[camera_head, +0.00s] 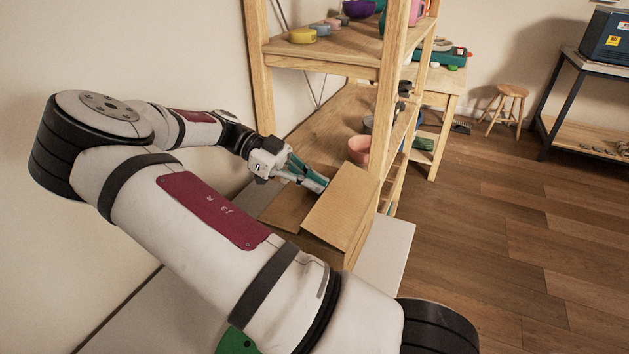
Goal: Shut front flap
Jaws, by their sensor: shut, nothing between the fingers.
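A brown cardboard box (318,243) stands in front of the wooden shelf, partly hidden behind my arm. A broad cardboard flap (343,208) shows on its right side and slopes up toward the right. Another flat cardboard piece (277,212) lies lower, to the left. I cannot tell which of these is the front flap. My gripper (322,185) is shut and empty, its fingertips at the left edge of the broad flap. I cannot tell whether they touch it. The front of the box is hidden.
A wooden shelf (326,50) rises behind the box, its post close to the flap. A pink bowl (356,149) stands on its lower board near my gripper. A pale tabletop (389,248) shows right of the box. The wooden floor (520,240) at right is clear.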

